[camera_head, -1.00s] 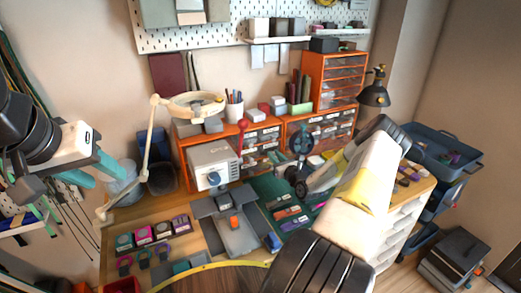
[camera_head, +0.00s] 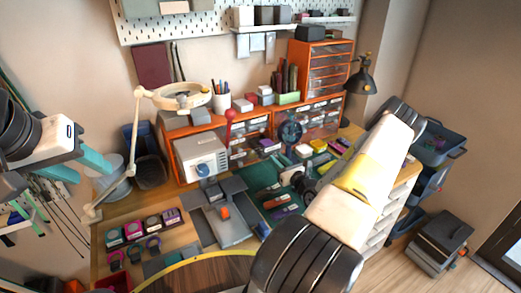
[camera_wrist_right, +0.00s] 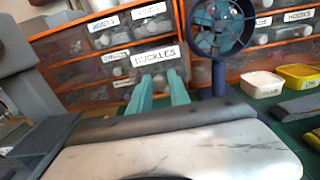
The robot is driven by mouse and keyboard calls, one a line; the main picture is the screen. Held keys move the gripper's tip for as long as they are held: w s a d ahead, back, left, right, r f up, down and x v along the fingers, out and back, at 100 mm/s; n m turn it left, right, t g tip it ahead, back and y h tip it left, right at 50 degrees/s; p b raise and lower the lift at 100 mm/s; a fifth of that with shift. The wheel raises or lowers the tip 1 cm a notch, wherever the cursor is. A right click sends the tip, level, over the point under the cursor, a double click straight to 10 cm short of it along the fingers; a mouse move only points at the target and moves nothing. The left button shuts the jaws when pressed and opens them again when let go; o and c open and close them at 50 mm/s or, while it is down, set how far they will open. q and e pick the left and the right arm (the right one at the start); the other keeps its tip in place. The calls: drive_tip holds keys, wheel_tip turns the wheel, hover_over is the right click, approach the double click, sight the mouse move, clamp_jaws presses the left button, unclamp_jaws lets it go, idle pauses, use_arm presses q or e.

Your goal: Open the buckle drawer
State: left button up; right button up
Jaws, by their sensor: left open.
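The buckle drawer (camera_wrist_right: 158,72) is a clear-fronted drawer with a "BUCKLES" label, low in the orange cabinet, and looks shut in the right wrist view. My right gripper (camera_wrist_right: 160,78) points at it with two teal fingers, a gap between them, tips just below the label. Nothing shows between the fingers; whether the tips touch the drawer I cannot tell. In the head view my right forearm and wrist hide much of that gripper. My left gripper (camera_head: 80,163) is open and empty at the left, away from the cabinet.
A small blue fan (camera_wrist_right: 220,28) stands right of the drawer. White (camera_wrist_right: 262,84) and yellow (camera_wrist_right: 298,76) tubs sit further right. A grey-white machine (camera_head: 200,155) stands left of the drawers. A green mat (camera_head: 262,180) with small items lies in front.

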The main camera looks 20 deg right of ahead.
drive_tip(key=shift+o, duration=1.4)
drive_tip(key=shift+s, duration=0.1)
drive_tip(key=s+d, duration=0.1)
drive_tip(key=s, duration=0.6)
drive_tip(key=shift+s, duration=0.25)
drive_tip(key=shift+s, duration=0.1)
